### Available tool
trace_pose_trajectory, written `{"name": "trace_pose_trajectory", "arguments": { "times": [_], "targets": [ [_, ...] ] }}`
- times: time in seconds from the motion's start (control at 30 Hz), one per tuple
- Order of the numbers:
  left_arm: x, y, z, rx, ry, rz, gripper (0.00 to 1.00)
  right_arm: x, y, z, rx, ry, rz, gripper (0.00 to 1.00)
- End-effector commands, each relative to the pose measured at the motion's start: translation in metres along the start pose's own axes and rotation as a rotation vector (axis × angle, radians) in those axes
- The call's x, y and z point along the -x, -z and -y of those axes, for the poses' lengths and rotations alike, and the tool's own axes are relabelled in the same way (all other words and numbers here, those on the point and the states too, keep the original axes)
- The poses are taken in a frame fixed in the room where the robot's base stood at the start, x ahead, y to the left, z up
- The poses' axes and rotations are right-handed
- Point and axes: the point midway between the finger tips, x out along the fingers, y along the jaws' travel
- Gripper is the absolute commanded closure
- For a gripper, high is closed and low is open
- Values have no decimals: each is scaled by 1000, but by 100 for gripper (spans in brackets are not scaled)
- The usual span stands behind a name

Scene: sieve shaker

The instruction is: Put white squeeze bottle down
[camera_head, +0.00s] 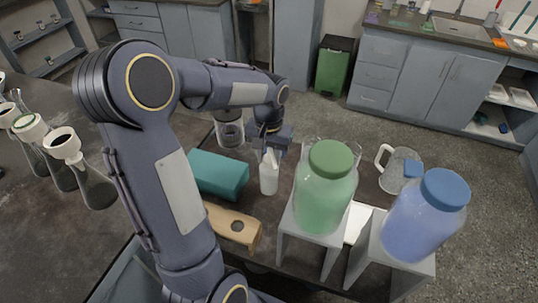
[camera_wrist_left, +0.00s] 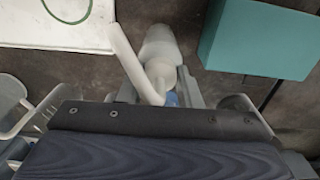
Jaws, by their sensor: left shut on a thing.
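A white squeeze bottle (camera_head: 269,175) with a bent spout stands upright on or just above the dark table, between the teal box and the green-lidded jar. My left gripper (camera_head: 269,152) is shut on it near the top. In the left wrist view the bottle (camera_wrist_left: 160,50) shows from above, with its spout slanting to the upper left. The fingertips are partly hidden there by the gripper body. I cannot tell whether the bottle's base touches the table. My right gripper is not in view.
A teal box (camera_head: 218,174) is left of the bottle, and a wooden block with a hole (camera_head: 232,225) is in front.

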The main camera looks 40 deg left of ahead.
Motion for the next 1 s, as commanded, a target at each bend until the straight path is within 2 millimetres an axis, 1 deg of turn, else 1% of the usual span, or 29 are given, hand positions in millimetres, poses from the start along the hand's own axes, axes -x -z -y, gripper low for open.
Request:
{"name": "trace_pose_trajectory", "arguments": {
  "times": [0.2,0.33,0.37,0.5,0.8,0.9,1.0],
  "targets": [
    [0,0,0,0,0,-2,100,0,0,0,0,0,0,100],
    [-4,0,0,-1,0,-1,100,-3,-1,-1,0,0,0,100],
    [-3,0,0,-1,0,-1,65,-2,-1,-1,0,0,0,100],
    [-2,0,0,-1,0,0,47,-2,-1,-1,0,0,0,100],
    [0,0,0,-1,0,-1,47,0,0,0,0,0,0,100],
    [7,1,0,0,0,-4,47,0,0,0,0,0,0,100],
    [24,1,0,-1,0,-6,47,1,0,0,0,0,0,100]
  ]
}}
